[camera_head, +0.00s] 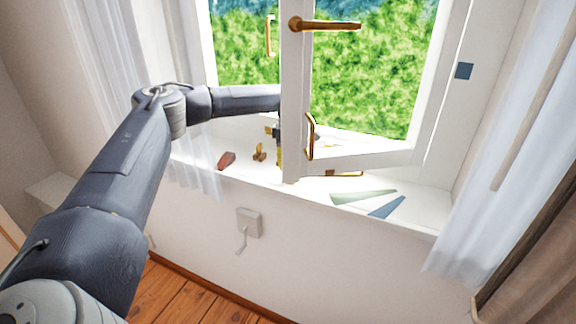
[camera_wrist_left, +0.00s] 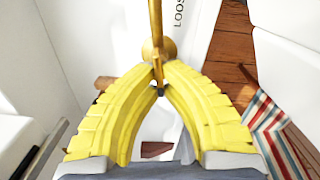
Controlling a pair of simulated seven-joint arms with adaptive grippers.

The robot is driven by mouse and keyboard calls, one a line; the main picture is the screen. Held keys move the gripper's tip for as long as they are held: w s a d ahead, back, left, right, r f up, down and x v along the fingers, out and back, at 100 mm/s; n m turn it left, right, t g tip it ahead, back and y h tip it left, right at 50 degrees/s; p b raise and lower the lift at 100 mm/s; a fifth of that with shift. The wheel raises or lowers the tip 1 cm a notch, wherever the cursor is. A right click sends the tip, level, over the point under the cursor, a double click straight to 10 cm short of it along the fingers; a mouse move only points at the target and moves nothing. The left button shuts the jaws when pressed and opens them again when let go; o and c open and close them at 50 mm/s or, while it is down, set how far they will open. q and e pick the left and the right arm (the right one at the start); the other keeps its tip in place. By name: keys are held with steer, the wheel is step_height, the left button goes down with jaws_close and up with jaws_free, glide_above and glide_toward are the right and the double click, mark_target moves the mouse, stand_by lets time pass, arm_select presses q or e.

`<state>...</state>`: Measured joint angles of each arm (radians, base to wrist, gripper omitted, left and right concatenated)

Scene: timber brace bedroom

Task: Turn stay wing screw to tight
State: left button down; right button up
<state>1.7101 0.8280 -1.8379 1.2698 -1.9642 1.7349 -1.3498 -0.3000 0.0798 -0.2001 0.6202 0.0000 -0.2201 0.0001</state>
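My left arm reaches in from the left in the head view, and its gripper (camera_head: 279,150) is partly hidden behind the white window sash (camera_head: 294,90). In the left wrist view the yellow fingers of my left gripper (camera_wrist_left: 160,72) curve together, with their tips close on both sides of a brass piece, which looks like the stay wing screw (camera_wrist_left: 158,50). It has a round boss and a long narrow bar running up out of the picture. Black letters "LOOS" stand on the white surface beside it. My right gripper is not in view.
The sash stands open over the white sill. On the sill are a reddish-brown piece (camera_head: 227,160), a small brass piece (camera_head: 259,152) and flat green (camera_head: 363,197) and blue (camera_head: 386,207) pieces. Brass handles (camera_head: 325,25) stick out from the sash. Sheer curtains hang at both sides.

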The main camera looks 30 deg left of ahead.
arm_select(q)
steer(key=c, duration=1.6)
jaws_free()
steer(key=shift+o, duration=0.2)
step_height(320, 180, up, 12)
